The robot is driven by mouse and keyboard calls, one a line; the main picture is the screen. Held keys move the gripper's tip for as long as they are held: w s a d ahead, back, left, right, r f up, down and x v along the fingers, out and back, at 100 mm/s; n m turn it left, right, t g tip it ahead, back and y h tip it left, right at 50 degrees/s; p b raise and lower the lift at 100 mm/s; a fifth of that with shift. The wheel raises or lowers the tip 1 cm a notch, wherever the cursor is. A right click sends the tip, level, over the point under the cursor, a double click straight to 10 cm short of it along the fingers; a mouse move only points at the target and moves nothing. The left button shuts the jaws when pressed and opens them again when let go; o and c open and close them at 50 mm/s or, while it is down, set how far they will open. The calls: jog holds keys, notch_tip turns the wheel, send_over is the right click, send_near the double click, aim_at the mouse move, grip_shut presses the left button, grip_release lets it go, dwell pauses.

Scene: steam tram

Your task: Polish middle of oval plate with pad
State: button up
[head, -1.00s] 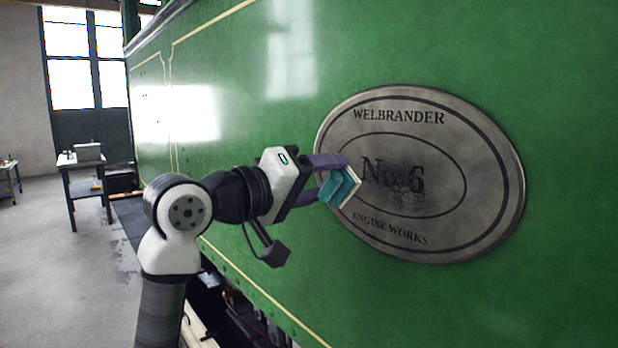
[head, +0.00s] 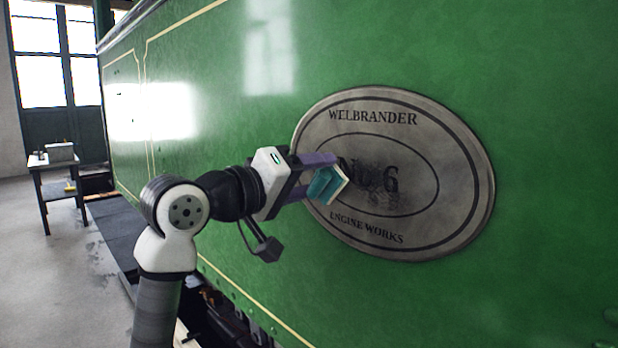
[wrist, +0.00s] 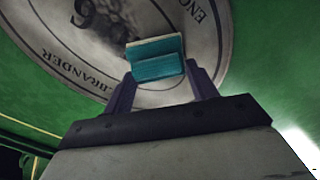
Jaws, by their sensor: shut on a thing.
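The oval plate (head: 455,205) is grey metal, lettered WELBRANDER, No 6 and ENGINE WORKS, and sits on the green tram side. A dark smudge covers its middle around and below the number. My gripper (head: 325,180) is shut on the pad (head: 324,186), a teal block with a pale face turned to the plate. The pad is in front of the left part of the plate and hides part of the lettering; I cannot tell whether it touches. In the wrist view the pad (wrist: 156,62) sits between the fingers, with the plate (wrist: 62,42) behind it.
The green tram side (head: 230,110) runs along the scene, with a dark underframe below it. A small table (head: 58,161) with a grey box on it stands at the far left. The floor at left is open.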

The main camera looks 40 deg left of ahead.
aim_at(412, 190)
jog(key=shift+w, duration=0.9)
jog(key=shift+d, duration=0.2)
jog(key=shift+s+d+f+b, duration=0.1)
jog(key=shift+d+f+b, duration=0.05)
jog(key=shift+d+b, duration=0.55)
jog(key=shift+s+d+b, duration=0.1)
jog(key=shift+d+b, duration=1.3)
jog(key=shift+d, duration=1.3)
jog(key=shift+s+d+b, duration=0.2)
jog(key=shift+d+b, duration=0.55)
jog(key=shift+d, duration=1.05)
jog(key=shift+s+d+b, duration=0.2)
jog(key=shift+d+b, duration=0.55)
jog(key=shift+d, duration=1)
jog(key=shift+w, duration=0.1)
